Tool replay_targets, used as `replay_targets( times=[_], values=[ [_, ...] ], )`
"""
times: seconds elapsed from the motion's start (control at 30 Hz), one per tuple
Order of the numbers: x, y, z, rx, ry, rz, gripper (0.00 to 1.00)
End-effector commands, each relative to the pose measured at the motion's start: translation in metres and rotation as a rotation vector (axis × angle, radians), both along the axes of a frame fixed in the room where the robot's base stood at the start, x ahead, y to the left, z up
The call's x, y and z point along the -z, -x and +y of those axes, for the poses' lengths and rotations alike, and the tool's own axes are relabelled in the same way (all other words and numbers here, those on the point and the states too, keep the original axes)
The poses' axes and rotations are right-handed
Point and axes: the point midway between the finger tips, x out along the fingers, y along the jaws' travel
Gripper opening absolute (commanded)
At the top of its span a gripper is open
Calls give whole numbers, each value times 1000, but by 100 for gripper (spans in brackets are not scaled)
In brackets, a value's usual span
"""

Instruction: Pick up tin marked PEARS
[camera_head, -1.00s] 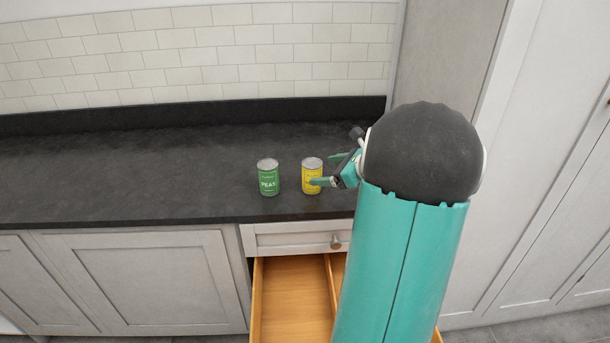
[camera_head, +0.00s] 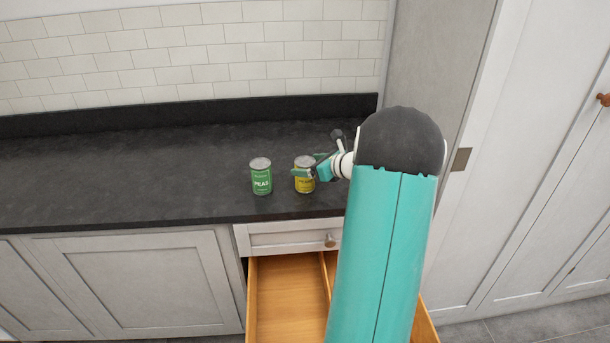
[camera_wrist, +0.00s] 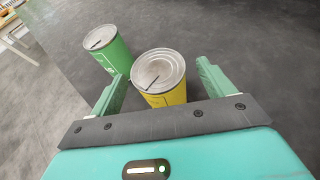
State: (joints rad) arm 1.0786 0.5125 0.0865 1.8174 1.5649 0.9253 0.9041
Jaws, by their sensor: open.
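A yellow tin (camera_head: 304,184) stands upright on the dark worktop, its label partly hidden by my gripper and too small to read. It also shows in the wrist view (camera_wrist: 160,76), with a silver lid, between my two green fingers. A green tin marked PEAS (camera_head: 261,178) stands upright to its left; in the wrist view (camera_wrist: 113,50) it is beyond the left finger. My gripper (camera_head: 305,173) is open at the yellow tin; in the wrist view the fingers (camera_wrist: 158,88) are on either side of it. I cannot tell whether they touch it.
The dark worktop (camera_head: 130,165) is clear to the left of the tins. An open wooden drawer (camera_head: 285,300) sticks out below the worktop's front edge. A tiled wall (camera_head: 200,50) is behind, and a tall grey panel (camera_head: 435,70) stands at the right.

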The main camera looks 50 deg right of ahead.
Motion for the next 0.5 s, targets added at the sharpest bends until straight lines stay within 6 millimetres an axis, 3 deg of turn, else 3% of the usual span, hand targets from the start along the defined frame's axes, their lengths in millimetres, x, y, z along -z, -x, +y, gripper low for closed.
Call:
replay_targets(
  times=[0.2, 0.47, 0.5],
  values=[
    [13, -32, 4, -1, -2, 0, 81],
    [14, -36, 4, 0, 0, 0, 81],
    [14, -36, 4, 0, 0, 0, 75]
  ],
)
